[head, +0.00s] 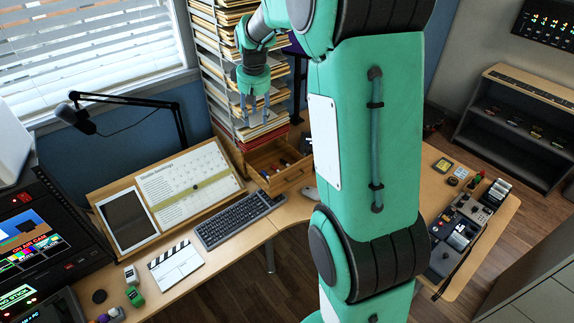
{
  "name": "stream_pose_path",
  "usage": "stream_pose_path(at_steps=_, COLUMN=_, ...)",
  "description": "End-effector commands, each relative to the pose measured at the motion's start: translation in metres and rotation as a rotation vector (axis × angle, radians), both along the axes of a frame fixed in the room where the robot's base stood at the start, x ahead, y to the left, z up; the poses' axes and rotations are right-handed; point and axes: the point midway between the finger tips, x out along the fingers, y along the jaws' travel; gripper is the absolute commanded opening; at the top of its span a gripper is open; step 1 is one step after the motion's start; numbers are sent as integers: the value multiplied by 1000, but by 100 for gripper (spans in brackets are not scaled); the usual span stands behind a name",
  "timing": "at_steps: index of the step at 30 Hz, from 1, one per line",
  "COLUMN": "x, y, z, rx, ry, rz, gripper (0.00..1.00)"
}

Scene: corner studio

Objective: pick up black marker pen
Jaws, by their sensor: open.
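My gripper (256,112) hangs with its fingers pointing down in front of the tall rack of paper folders. Its two fingers are apart, with nothing visible between them. Below it and a little to the right, a wooden drawer (298,183) stands open. Several small items lie in the drawer, some dark and some red or blue. They are too small to tell whether one is the black marker pen. I cannot make out the pen elsewhere. My arm covers the middle of the view and hides part of the desk.
The folder rack (215,75) rises close behind my gripper. A keyboard (240,218), a calendar board (187,187) and a clapperboard (175,266) lie on the left desk. A microphone arm (135,101) reaches over it. Devices (462,235) crowd the right desk.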

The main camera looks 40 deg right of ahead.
Motion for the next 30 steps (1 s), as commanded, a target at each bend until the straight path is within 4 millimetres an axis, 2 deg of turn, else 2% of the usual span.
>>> stream_pose_path(at_steps=6, x=30, y=-43, z=-40, rx=6, ry=36, rz=1, gripper=43)
stream_pose_path(at_steps=15, x=61, y=-100, z=-104, rx=17, ry=82, rz=5, gripper=43)
stream_pose_path(at_steps=22, x=76, y=-144, z=-159, rx=30, ry=116, rz=9, gripper=43)
stream_pose_path(at_steps=30, x=84, y=-194, z=-229, rx=46, ry=152, rz=13, gripper=43)
